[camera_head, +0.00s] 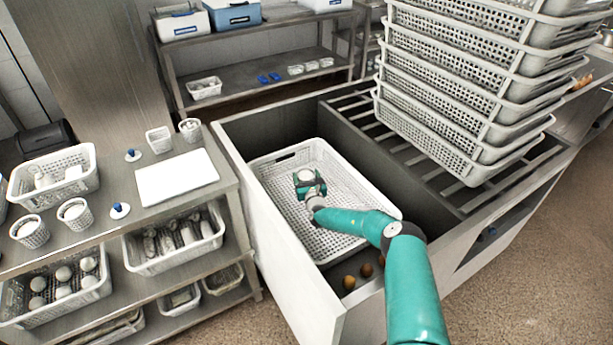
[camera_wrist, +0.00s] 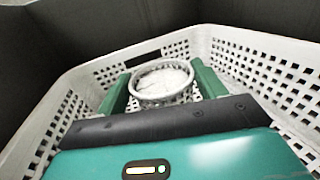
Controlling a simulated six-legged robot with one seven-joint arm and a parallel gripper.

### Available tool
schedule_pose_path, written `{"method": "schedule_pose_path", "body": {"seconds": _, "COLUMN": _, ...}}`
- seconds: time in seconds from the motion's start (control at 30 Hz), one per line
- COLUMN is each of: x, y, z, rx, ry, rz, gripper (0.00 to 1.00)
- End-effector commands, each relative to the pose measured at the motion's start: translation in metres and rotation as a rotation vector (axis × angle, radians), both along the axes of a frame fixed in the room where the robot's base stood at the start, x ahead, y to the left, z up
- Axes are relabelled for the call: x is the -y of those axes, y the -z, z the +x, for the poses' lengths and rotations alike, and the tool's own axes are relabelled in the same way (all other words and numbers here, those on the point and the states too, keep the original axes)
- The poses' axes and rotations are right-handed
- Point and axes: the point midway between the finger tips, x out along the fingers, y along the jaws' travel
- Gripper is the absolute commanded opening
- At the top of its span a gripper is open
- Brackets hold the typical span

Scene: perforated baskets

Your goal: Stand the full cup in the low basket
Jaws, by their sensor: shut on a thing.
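The low basket (camera_head: 345,187) is a white perforated tray lying in the open bin of the counter. My gripper (camera_head: 308,178) is over its far left part in the head view. In the wrist view my gripper (camera_wrist: 162,88) has its two green fingers on either side of a round white cup (camera_wrist: 163,81) and is shut on it. The cup looks upright, with pale contents near its rim. The basket's perforated walls (camera_wrist: 262,62) surround it in that view. My gripper hides the cup's lower part, so I cannot tell whether it touches the basket floor.
Dark bin walls (camera_head: 285,128) enclose the basket closely. Several brown round things (camera_head: 349,282) lie in front of it. A tall stack of white baskets (camera_head: 480,85) stands at the right on a slatted top. A left table holds small cups (camera_head: 75,213) and a white board (camera_head: 177,177).

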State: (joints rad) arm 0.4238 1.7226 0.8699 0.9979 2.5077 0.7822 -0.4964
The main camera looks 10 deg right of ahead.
Motion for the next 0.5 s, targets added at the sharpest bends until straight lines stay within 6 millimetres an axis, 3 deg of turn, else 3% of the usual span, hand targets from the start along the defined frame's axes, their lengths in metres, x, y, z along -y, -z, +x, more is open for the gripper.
{"method": "schedule_pose_path", "body": {"seconds": 0.07, "x": 0.0001, "y": -0.0003, "z": 0.0001, "rx": 0.001, "ry": 0.000, "rz": 0.000, "gripper": 0.48}}
{"method": "schedule_pose_path", "body": {"seconds": 0.1, "x": 0.0002, "y": -0.0003, "z": 0.0001, "rx": 0.000, "ry": 0.000, "rz": 0.000, "gripper": 0.77}}
{"method": "schedule_pose_path", "body": {"seconds": 0.17, "x": 0.0002, "y": -0.0004, "z": 0.0001, "rx": 0.001, "ry": 0.000, "rz": 0.000, "gripper": 0.89}}
{"method": "schedule_pose_path", "body": {"seconds": 0.5, "x": 0.0005, "y": -0.0030, "z": 0.0004, "rx": 0.001, "ry": 0.000, "rz": -0.001, "gripper": 0.91}}
